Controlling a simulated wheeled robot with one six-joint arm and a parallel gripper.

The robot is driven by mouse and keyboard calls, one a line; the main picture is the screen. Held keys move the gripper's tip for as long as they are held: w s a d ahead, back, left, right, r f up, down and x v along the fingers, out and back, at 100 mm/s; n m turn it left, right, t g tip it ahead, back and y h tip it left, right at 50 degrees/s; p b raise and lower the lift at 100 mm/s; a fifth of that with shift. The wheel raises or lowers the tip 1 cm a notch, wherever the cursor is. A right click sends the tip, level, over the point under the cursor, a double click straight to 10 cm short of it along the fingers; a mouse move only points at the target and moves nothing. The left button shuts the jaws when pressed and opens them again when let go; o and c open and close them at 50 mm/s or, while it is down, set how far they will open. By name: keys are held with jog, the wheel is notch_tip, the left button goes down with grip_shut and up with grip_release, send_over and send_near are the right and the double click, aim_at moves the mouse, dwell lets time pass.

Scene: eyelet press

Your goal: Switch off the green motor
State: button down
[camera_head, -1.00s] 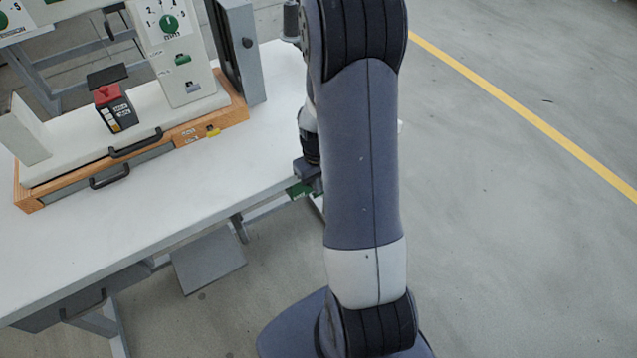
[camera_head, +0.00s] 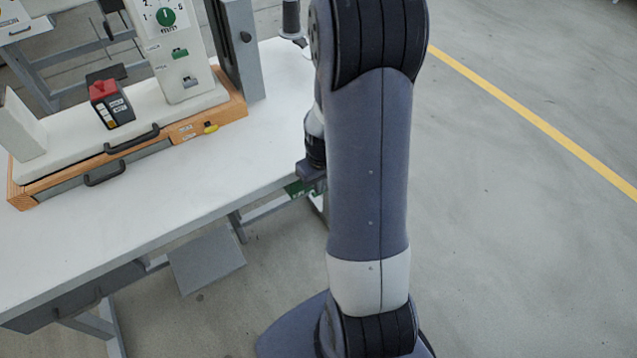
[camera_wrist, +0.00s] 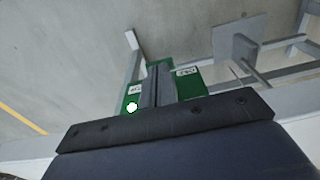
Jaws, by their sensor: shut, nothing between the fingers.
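A green box (camera_wrist: 190,86) with white labels is at the table's front edge in the wrist view. A white round knob or button (camera_wrist: 131,107) shows on its left part. The box also shows as a small green patch (camera_head: 297,188) under the table edge in the head view. My gripper (camera_wrist: 158,72) is shut and empty, its fingers in front of the middle of the box and hiding part of it. I cannot tell whether they touch it. In the head view my gripper (camera_head: 312,172) is partly hidden behind my arm. No motor is clearly visible.
On the white table (camera_head: 215,150), the press (camera_head: 165,55) carries a green dial (camera_head: 166,17) and a small green switch (camera_head: 180,53). A red-topped dark box (camera_head: 112,108) stands on its base. A grey pedal plate (camera_head: 207,262) is below. Floor to the right is clear.

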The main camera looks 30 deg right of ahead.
jog(key=f+t+b, duration=0.1)
jog(key=b, duration=0.2)
jog(key=s+f+t+b, duration=0.1)
jog(key=b, duration=0.2)
jog(key=f+t+b, duration=0.1)
jog(key=b, duration=0.3)
jog(key=shift+s, duration=0.25)
jog(key=shift+s+f+b, duration=0.1)
jog(key=shift+f+b, duration=0.05)
jog(key=shift+b, duration=0.2)
jog(key=shift+s+f+b, duration=0.25)
jog(key=shift+f+b, duration=0.15)
jog(key=shift+b, duration=0.1)
